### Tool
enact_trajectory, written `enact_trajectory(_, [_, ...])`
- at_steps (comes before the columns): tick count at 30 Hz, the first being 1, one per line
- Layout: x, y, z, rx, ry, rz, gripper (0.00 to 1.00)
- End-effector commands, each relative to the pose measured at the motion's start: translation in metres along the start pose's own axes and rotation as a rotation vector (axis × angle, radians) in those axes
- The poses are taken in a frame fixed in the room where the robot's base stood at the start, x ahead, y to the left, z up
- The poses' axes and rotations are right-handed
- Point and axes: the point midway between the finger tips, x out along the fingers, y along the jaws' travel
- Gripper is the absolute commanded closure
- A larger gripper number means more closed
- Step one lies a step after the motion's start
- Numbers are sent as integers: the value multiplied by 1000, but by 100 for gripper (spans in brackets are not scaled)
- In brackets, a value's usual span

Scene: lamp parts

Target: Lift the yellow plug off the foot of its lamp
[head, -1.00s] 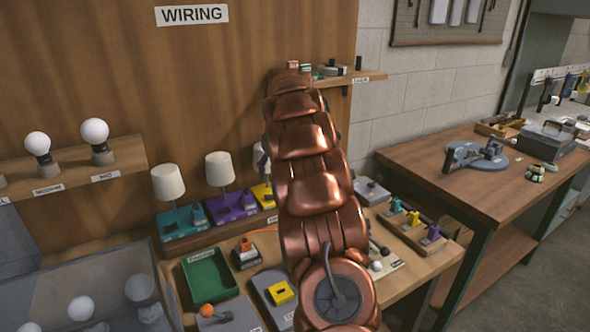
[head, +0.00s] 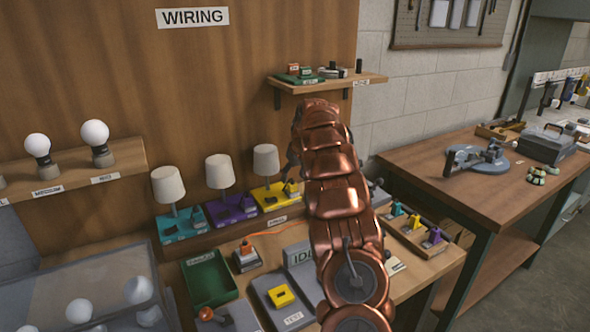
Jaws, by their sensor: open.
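The lamp with the yellow foot (head: 271,198) stands at the right end of a row of three lamps, under a cream shade (head: 266,160). A dark plug shape shows on its foot, with another dark shape at the right end; I cannot clearly make out the yellow plug there. My gripper (head: 291,180) is small and partly hidden behind my copper arm, at the right end of this yellow foot. Its jaws are open, with nothing seen held. Whether they touch or surround the plug cannot be told.
Teal-foot (head: 182,224) and purple-foot (head: 232,208) lamps stand to the left. A rack (head: 420,240) of coloured plugs lies right of my arm. A shelf (head: 330,80) is above.

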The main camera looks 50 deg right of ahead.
Motion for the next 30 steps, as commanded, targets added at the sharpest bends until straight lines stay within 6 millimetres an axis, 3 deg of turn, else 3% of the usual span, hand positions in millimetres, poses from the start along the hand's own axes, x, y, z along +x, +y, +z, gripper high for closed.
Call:
enact_trajectory(9, [40, 0, 0, 2, -1, -1, 38])
enact_trajectory(20, [46, 0, -1, 1, 2, 1, 38])
enact_trajectory(30, [46, 0, -1, 0, 2, 1, 73])
